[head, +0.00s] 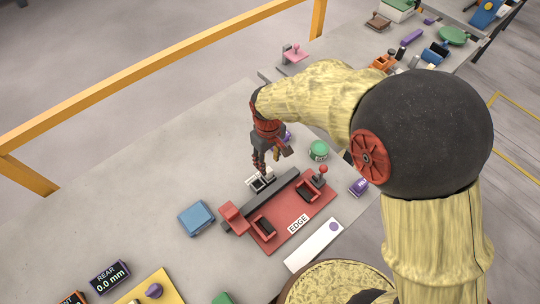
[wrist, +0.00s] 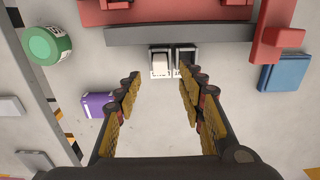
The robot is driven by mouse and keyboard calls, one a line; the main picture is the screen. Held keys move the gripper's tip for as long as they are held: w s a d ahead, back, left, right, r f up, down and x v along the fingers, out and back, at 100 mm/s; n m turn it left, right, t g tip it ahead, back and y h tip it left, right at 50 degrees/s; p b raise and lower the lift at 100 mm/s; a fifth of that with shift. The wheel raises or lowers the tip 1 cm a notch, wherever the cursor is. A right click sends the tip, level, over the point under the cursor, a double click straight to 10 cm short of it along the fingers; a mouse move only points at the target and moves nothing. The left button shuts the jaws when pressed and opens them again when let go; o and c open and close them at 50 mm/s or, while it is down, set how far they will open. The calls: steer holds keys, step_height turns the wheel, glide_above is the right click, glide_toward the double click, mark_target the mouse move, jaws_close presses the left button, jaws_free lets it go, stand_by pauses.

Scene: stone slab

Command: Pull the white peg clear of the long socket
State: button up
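A white peg (wrist: 160,62) stands in the left of two small dark, white-fronted sockets beside a dark grey bar in the wrist view. The right socket (wrist: 186,57) looks empty. I cannot read their labels or tell their lengths. In the head view the socket pair (head: 262,181) is small and partly hidden by my gripper. My gripper (wrist: 161,76) is open and empty, its two fingers spread to either side in front of the peg. In the head view my gripper (head: 265,168) is just above the sockets, pointing down.
A red fixture (head: 290,226) with the dark bar lies beside the sockets. A green cylinder (wrist: 46,45), a purple block (wrist: 98,104) and a blue box (wrist: 285,73) stand around. A blue box (head: 197,218) also shows in the head view. Bare slab lies between.

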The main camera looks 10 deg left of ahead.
mark_target(269, 169)
step_height(269, 169, down, 7)
steer(key=shift+r+b, duration=0.2)
steer(key=shift+b, duration=0.3)
steer(key=shift+c, duration=0.6)
jaws_close()
